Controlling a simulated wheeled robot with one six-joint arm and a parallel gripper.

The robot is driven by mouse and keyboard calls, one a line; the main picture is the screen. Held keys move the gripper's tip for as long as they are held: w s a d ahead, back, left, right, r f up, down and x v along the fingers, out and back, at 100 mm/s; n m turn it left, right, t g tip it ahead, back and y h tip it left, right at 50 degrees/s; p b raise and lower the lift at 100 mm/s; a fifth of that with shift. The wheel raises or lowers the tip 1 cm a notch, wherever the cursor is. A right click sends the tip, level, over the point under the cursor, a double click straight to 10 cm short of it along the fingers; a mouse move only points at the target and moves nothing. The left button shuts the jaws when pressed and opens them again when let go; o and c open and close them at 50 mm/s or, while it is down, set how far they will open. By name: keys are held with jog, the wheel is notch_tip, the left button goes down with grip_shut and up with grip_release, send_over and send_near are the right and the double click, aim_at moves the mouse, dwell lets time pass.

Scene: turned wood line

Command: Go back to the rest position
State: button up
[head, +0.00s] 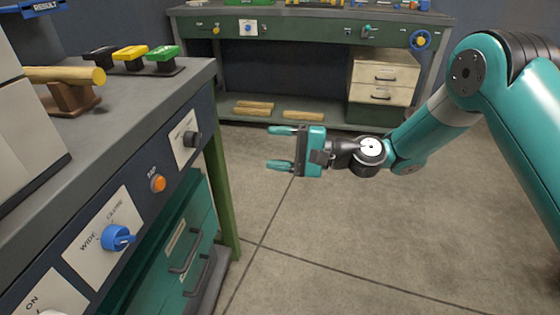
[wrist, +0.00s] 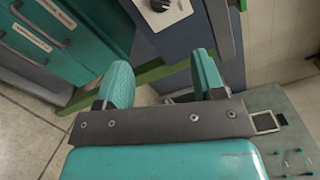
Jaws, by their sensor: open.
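My gripper (head: 281,148) hangs in free air over the floor at the middle of the head view, at the end of my teal arm. Its two teal fingers are apart and point left toward the near bench. Nothing is between them. In the wrist view my gripper (wrist: 158,82) also shows open and empty, with the bench's green frame and a dark knob beyond the fingertips.
The near bench (head: 180,88) stands at left, with a blue knob (head: 118,238), an orange button (head: 158,184) and a wooden cylinder (head: 66,75) on a brown cradle. A far bench (head: 300,28) with drawers (head: 384,78) stands behind. The floor (head: 330,240) between is clear.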

jog(key=shift+d, duration=0.25)
jog(key=s+d+r+n+g+h, duration=0.2)
jog(key=s+d+r+n+h, duration=0.2)
jog(key=s+r+n+h, duration=0.5)
jog(key=s+d+f+n+h, duration=0.1)
jog(key=s+d+n+h, duration=0.3)
jog(key=s+d, duration=1.2)
notch_tip(320, 180, up, 25)
jog(key=s+m+p, duration=0.1)
jog(key=p, duration=2.4)
jog(key=shift+a+h, duration=0.25)
jog(key=shift+h, duration=0.15)
jog(key=shift+s, duration=0.1)
jog(key=shift+c, duration=0.4)
